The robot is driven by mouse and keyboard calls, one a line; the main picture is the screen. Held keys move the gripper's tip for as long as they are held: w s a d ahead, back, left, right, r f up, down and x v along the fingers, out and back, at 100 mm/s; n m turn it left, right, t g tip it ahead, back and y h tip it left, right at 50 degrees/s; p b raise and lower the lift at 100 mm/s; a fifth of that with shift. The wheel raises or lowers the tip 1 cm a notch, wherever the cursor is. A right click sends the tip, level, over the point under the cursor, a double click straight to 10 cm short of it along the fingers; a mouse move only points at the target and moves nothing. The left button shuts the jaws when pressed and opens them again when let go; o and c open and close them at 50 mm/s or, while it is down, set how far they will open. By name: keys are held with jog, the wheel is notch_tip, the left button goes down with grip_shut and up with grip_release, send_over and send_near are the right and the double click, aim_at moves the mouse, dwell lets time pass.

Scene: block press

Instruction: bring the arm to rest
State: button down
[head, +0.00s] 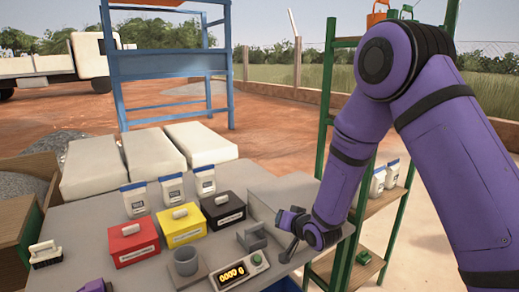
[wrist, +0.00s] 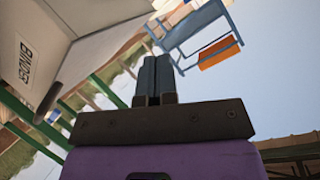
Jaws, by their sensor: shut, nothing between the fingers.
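My gripper (wrist: 158,62) is shut in the wrist view, its two dark fingers together with nothing between them. In the head view my purple arm bends down from the right, and my gripper (head: 286,254) is small and partly hidden by the wrist, near the right side of the grey table (head: 165,262). A pale box or bag with a "BINDER" label (wrist: 27,65) fills the left of the wrist view, beside the fingers. I cannot tell its exact distance.
A green-framed shelf (head: 325,115) stands right. A blue frame (head: 165,66) stands behind.

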jog(key=s+d+r+g+h, duration=0.1)
jog(key=s+d+r+h, duration=0.15)
jog(key=d+r, duration=0.35)
jog(key=s+d+r+h, duration=0.1)
jog(key=s+d+r, duration=0.3)
jog(key=r, duration=0.4)
jog(key=s+d+r+g+h, duration=0.1)
jog(key=s+d+r+h, duration=0.1)
jog(key=s+d+r, duration=0.45)
jog(key=s+d+r+g, duration=0.1)
jog(key=s+d+r, duration=0.1)
jog(key=s, duration=0.5)
jog(key=s+d+r+g+h, duration=0.1)
jog(key=s+d+r, duration=0.1)
jog(key=s, duration=0.6)
jog(key=s+d+r+g, duration=0.2)
jog(key=s+d+r, duration=0.1)
jog(key=s, duration=0.5)
jog(key=shift+v, duration=0.85)
